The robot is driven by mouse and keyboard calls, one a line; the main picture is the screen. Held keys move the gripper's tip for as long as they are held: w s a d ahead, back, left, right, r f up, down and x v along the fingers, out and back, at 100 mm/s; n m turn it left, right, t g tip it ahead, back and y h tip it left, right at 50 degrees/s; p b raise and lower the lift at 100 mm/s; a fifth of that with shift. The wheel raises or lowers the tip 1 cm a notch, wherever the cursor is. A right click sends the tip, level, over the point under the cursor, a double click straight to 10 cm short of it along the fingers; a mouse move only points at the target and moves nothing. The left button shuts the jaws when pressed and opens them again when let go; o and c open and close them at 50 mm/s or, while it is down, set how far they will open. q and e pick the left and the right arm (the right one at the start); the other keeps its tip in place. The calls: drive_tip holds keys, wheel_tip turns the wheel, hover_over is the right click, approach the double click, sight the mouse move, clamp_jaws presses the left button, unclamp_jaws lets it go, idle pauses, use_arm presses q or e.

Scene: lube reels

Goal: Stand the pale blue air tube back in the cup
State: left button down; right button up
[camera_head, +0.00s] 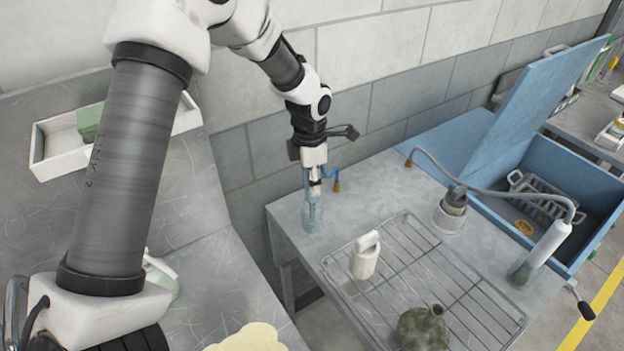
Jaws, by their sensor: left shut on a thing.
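My left gripper (314,172) points down over the back left corner of the metal table and is shut on the pale blue air tube (307,186). A thin blue bend with a brass-coloured tip sticks out to the right of the fingers. Below is a pale bluish, see-through cup (312,218) on the table. The tube's lower part is at the cup's mouth; I cannot tell how far it is inside. The fingers hide much of the tube. My right gripper is not in view.
A wire rack (405,285) bears a white handled container (364,256) and a green jug (424,328). A grey hose (500,190) links a round metal fitting (450,214) to a white-handled tool (545,248). An open blue box (590,195) stands at right.

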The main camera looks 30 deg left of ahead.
use_arm(q)
drive_tip(key=shift+f, duration=0.55)
drive_tip(key=c, duration=0.7)
unclamp_jaws()
drive_tip(key=r, duration=1.2)
drive_tip(key=shift+s+a, duration=0.1)
drive_tip(key=shift+s, duration=0.1)
